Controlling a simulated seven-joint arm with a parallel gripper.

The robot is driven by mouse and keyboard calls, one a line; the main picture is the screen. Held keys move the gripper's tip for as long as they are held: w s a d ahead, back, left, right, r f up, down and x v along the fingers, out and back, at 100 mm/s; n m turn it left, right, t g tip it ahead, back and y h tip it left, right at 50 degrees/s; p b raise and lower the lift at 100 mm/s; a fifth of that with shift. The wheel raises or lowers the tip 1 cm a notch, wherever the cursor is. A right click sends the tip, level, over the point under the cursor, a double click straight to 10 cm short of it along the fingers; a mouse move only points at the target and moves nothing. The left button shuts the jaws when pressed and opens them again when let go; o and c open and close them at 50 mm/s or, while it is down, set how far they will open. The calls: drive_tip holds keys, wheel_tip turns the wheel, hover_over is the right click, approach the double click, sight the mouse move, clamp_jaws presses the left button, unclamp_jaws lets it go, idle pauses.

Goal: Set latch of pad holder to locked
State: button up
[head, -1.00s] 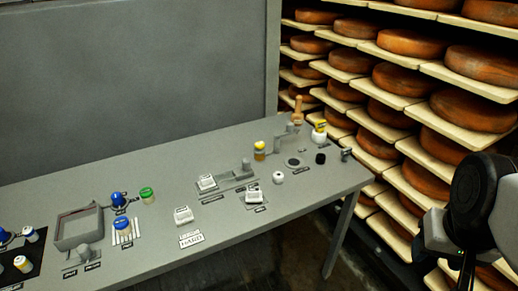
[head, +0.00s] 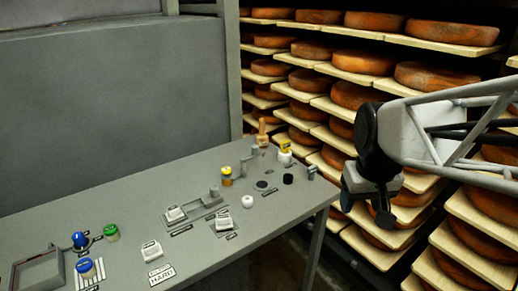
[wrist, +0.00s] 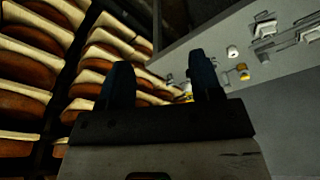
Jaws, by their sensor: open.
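My gripper (head: 366,208) is open and empty, off the right end of the table and in front of the cheese shelves. Its two dark fingers (wrist: 160,72) stand apart in the wrist view. A grey fixture (head: 206,207) with a white block (head: 175,214) at one end and an upright knob (head: 214,191) sits mid-table; it may be the pad holder with its latch. A second white block (head: 221,223) lies on a plate just in front of it. Labels are too small to read, so the latch setting cannot be told. The gripper is well apart from all of these.
Cheese shelves (head: 450,285) stand close behind my gripper.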

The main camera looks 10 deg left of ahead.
drive_tip(key=w+a+n, duration=0.2)
drive_tip(key=w+a, duration=0.5)
drive_tip(key=w, duration=0.2)
drive_tip(key=n+g, duration=0.2)
drive_tip(key=n, duration=0.5)
hover_over(213, 187)
drive_tip(key=f, duration=1.6)
drive_tip(key=shift+d+f, duration=0.25)
drive_tip(key=shift+f, duration=0.15)
drive_tip(key=shift+a+f, duration=0.1)
drive_tip(key=shift+a, duration=0.05)
drive_tip(key=shift+f, duration=0.1)
drive_tip(key=shift+f, duration=3.8)
